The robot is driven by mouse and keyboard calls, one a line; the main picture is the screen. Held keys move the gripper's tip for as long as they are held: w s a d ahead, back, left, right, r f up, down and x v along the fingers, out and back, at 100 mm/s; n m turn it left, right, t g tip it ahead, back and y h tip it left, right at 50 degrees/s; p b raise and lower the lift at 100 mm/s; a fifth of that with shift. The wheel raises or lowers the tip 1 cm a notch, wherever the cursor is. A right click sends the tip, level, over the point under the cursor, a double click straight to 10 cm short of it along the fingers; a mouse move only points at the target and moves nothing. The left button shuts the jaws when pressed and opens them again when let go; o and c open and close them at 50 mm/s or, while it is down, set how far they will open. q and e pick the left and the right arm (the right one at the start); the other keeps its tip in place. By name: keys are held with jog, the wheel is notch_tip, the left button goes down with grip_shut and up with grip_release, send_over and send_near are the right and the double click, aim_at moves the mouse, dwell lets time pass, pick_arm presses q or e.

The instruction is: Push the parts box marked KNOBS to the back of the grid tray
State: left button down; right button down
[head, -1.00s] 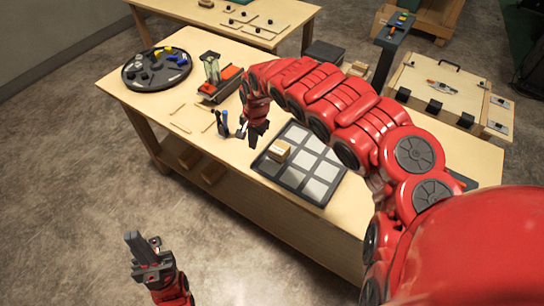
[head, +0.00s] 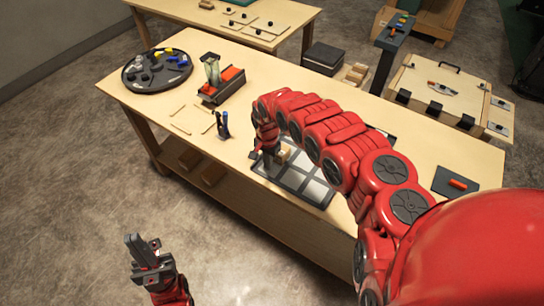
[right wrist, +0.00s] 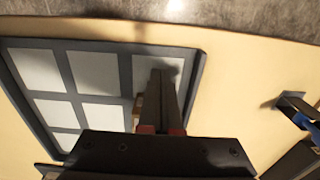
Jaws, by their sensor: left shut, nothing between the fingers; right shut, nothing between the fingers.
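The grid tray (head: 312,190) is a dark frame with pale cells on the workbench, partly hidden by my right arm. A small tan box (head: 284,155) is on the tray, partly hidden by my right gripper; no marking on it is readable. My right gripper (head: 268,163) is shut and empty, low at the box's left side. In the right wrist view the shut fingers (right wrist: 163,75) hang over a corner cell of the tray (right wrist: 125,75), with a sliver of the box (right wrist: 138,110) beside them. I cannot tell whether they touch. My left gripper (head: 140,246) is shut, away from the bench.
A blue-and-black tool (head: 222,125) stands left of the tray, with flat wooden strips (head: 181,128) nearby. A red-and-black device (head: 222,85) and a round black tray (head: 157,71) are farther back. A dark pad with an orange piece (head: 456,183) lies at the right.

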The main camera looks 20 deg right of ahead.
jog(key=shift+w+d, duration=0.65)
jog(key=shift+d, duration=0.05)
jog(key=shift+w+d, duration=0.1)
jog(key=shift+d, duration=0.25)
